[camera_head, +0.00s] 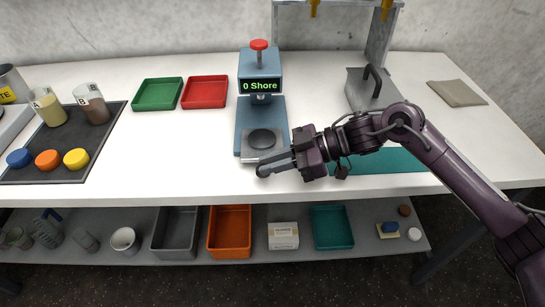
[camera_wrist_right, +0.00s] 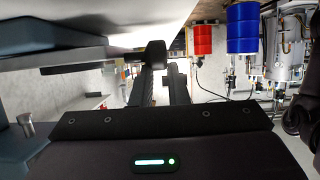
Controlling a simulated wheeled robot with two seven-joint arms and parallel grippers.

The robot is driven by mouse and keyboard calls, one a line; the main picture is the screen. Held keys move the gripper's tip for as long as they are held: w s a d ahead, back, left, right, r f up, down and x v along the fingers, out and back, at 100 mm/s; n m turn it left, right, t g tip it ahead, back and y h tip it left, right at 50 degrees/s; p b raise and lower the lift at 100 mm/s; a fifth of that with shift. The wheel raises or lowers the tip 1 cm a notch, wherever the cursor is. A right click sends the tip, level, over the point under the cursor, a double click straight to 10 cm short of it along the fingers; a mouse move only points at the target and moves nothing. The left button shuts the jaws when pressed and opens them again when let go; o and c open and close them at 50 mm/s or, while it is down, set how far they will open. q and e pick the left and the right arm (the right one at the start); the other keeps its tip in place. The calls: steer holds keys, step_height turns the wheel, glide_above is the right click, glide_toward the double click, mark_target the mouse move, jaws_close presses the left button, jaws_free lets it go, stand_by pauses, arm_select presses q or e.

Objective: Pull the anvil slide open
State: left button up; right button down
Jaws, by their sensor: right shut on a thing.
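The blue hardness tester (camera_head: 245,110) stands near the front edge of the white table, its display reading "0 Shore". At its base lies the grey anvil slide (camera_head: 249,158) with a black round pad (camera_head: 262,139) above it. My right gripper (camera_head: 264,170) reaches in from the right and is shut at the front of the slide; its fingers cover the part they hold. In the right wrist view the two dark fingers (camera_wrist_right: 164,72) meet a dark knob (camera_wrist_right: 155,52) at the end of a flat grey piece. My left gripper is not in view.
Green (camera_head: 157,94) and red (camera_head: 205,92) trays lie left of the tester. A dark mat (camera_head: 85,158) with cups and coloured pucks is farther left. A grey block with a handle (camera_head: 370,92) and a teal mat (camera_head: 385,161) are to the right. Bins stand on the lower shelf (camera_head: 330,255).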

steer(key=c, duration=1.1)
jaws_free()
steer(key=shift+d+f, duration=0.1)
steer(key=shift+f, duration=0.25)
steer(key=shift+o, duration=0.2)
steer(key=b+v, duration=0.1)
steer(key=v, duration=0.6)
steer(key=shift+r, duration=0.1)
steer(key=shift+d+r, duration=0.3)
steer(key=shift+r, duration=0.1)
steer(key=shift+c, duration=0.2)
